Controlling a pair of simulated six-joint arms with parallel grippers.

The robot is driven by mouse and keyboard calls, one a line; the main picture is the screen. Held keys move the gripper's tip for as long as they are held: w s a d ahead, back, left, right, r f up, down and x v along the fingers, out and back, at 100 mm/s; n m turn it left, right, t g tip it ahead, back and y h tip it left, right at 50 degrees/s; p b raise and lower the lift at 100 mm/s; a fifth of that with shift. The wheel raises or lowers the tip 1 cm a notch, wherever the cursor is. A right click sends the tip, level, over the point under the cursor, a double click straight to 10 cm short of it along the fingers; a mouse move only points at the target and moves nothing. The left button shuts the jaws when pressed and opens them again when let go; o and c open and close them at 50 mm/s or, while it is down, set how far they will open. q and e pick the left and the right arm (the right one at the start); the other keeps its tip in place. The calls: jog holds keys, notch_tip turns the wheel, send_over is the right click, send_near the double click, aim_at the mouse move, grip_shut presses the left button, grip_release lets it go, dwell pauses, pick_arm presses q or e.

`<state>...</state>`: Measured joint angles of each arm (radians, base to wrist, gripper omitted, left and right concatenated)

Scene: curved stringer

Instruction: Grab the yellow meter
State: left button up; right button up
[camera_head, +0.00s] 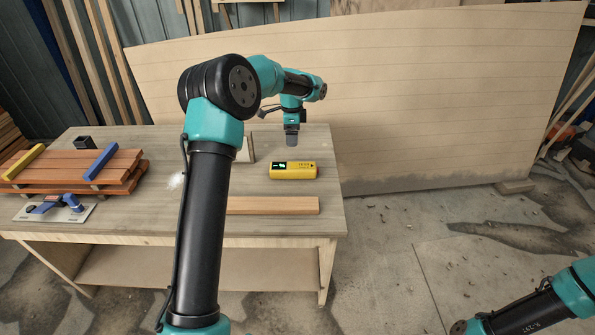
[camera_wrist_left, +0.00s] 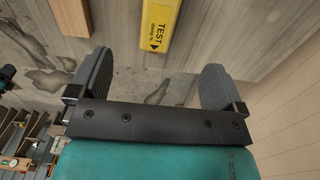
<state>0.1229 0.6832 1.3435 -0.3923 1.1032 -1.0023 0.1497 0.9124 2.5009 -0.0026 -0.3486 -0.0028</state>
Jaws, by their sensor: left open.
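The yellow meter (camera_head: 293,171) lies on the wooden workbench (camera_head: 110,230) near its right end, with a small lit display on its left part. In the left wrist view the meter (camera_wrist_left: 161,25) shows at the top middle with "TEST" lettering, in line with the space between the fingers. My left gripper (camera_head: 291,143) is just behind and above the meter, pointing down. In its wrist view the gripper (camera_wrist_left: 157,82) has its two fingers wide apart with nothing between them. My right arm shows at the lower right, but its gripper is out of view.
A wooden strip (camera_head: 272,206) lies in front of the meter. Stacked reddish boards (camera_head: 75,170) with yellow and blue clamps fill the bench's left side. A blue tool (camera_head: 56,206) lies near the front edge. A large curved panel (camera_head: 420,90) stands behind.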

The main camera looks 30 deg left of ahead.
aim_at(293, 166)
pick_arm(q)
notch_tip(293, 166, down, 12)
jog(key=shift+f, duration=0.15)
dwell(0.4)
jog(key=shift+f, duration=0.1)
jog(key=shift+w+f, duration=0.15)
jog(key=shift+f, duration=2.3)
jog(key=c, duration=1.2)
jog(key=shift+r, duration=0.15)
